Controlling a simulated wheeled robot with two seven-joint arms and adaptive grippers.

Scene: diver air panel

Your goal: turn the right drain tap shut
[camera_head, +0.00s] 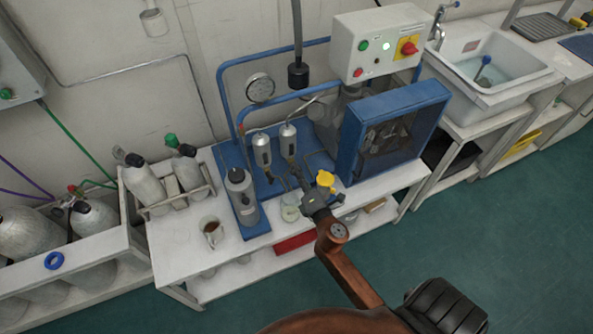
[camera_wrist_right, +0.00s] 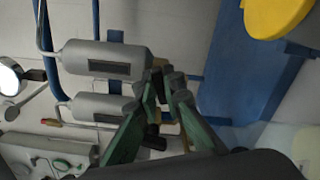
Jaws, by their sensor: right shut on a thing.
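Two silver filter cylinders stand on the blue panel, the left one (camera_head: 262,150) and the right one (camera_head: 288,140). In the wrist view they lie sideways, and the right cylinder (camera_wrist_right: 105,60) is the upper one. My right gripper (camera_head: 304,188) reaches in from the front, just below the right cylinder. In the wrist view its green fingers (camera_wrist_right: 165,88) close around the right drain tap (camera_wrist_right: 158,66) at that cylinder's lower end. The fingers mostly hide the tap, so its handle angle is unclear. The left drain tap (camera_wrist_right: 153,140) is partly behind the fingers. My left gripper is out of view.
A yellow knob (camera_head: 325,180) and a glass jar (camera_head: 290,208) are close to the gripper. A control box (camera_head: 382,45) hangs above.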

